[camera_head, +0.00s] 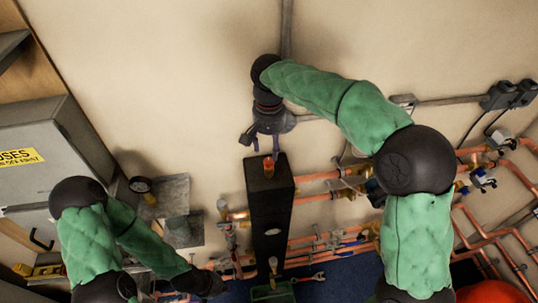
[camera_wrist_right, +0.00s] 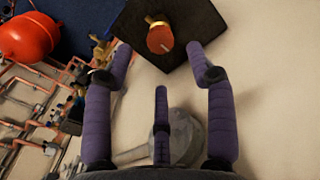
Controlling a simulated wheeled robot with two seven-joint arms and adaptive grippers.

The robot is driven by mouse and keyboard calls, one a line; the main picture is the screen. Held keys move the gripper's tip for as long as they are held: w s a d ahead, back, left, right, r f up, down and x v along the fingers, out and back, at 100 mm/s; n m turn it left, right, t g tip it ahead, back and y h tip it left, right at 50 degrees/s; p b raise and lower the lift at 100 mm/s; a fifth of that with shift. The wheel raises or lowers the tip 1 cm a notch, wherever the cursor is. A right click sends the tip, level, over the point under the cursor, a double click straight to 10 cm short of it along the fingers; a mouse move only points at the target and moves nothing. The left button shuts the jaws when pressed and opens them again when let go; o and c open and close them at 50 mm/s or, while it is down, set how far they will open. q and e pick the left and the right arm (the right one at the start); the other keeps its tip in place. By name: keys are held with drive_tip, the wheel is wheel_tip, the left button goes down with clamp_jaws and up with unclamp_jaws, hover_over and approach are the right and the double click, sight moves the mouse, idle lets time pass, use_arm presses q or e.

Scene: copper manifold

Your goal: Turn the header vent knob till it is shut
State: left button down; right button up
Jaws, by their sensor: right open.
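The header vent knob is a small red-orange knob (camera_head: 268,163) on the top of a tall black box (camera_head: 269,215). In the right wrist view the knob (camera_wrist_right: 160,39) has a brass collar and a pale mark on its face, and stands on the box's dark square top (camera_wrist_right: 205,18). My right gripper (camera_head: 261,143) is open just above the knob. In its wrist view the purple fingers (camera_wrist_right: 160,65) are spread and the knob lies beyond their tips, apart from them. My left gripper (camera_head: 205,284) is low at the left of the box; its fingers cannot be made out.
Copper pipes with valves (camera_head: 335,180) run along the wall right of the box. A pressure gauge (camera_head: 141,185) and a grey cabinet (camera_head: 45,150) are at left. A red tank (camera_wrist_right: 28,37) shows in the wrist view. The wall above is mostly bare.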

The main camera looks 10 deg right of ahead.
sight(269, 160)
wheel_tip(269, 160, up, 6)
idle(0.7)
